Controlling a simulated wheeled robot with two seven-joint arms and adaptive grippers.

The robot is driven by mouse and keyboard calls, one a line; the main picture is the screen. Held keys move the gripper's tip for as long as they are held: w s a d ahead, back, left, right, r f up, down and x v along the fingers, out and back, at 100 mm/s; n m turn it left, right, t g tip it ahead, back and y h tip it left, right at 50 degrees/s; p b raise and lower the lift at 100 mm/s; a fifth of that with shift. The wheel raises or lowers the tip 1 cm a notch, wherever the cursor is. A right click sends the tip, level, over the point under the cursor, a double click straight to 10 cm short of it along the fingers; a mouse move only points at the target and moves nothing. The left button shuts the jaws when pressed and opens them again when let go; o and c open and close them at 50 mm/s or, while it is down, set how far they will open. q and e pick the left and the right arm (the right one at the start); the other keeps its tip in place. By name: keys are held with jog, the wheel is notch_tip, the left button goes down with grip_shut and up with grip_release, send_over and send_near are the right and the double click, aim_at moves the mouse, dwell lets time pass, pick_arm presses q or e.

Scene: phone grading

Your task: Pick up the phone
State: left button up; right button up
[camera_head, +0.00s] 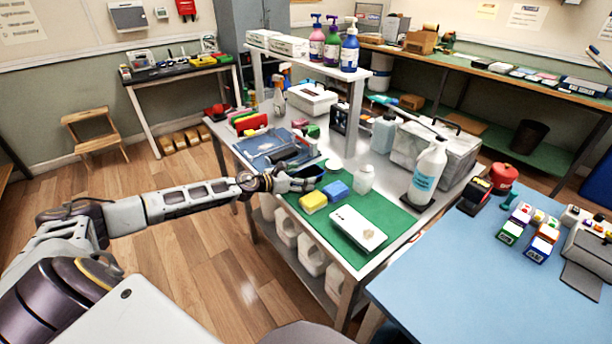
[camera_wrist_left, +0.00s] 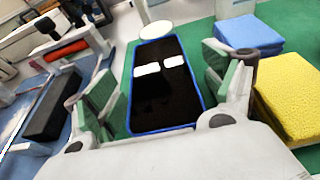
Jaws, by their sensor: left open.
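The phone (camera_wrist_left: 160,100) lies flat with its black screen up and a blue edge, showing two white reflections in the left wrist view. It rests on the green mat (camera_wrist_left: 293,13). In the head view the phone (camera_head: 311,171) is a small dark shape, partly hidden by my gripper. My left gripper (camera_head: 298,184) is open and empty close by it. In the left wrist view the open fingers (camera_wrist_left: 160,80) stand on either side of the phone, with gaps; I cannot tell the exact height. My right gripper is not in view.
A blue sponge (camera_head: 337,189) and a yellow sponge (camera_head: 313,201) sit just right of the gripper. A white box-like object (camera_head: 357,228) lies nearer on the mat. A blue tray (camera_head: 265,145) lies left.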

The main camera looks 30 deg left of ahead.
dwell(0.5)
pick_arm(q)
jog(key=c, duration=1.2)
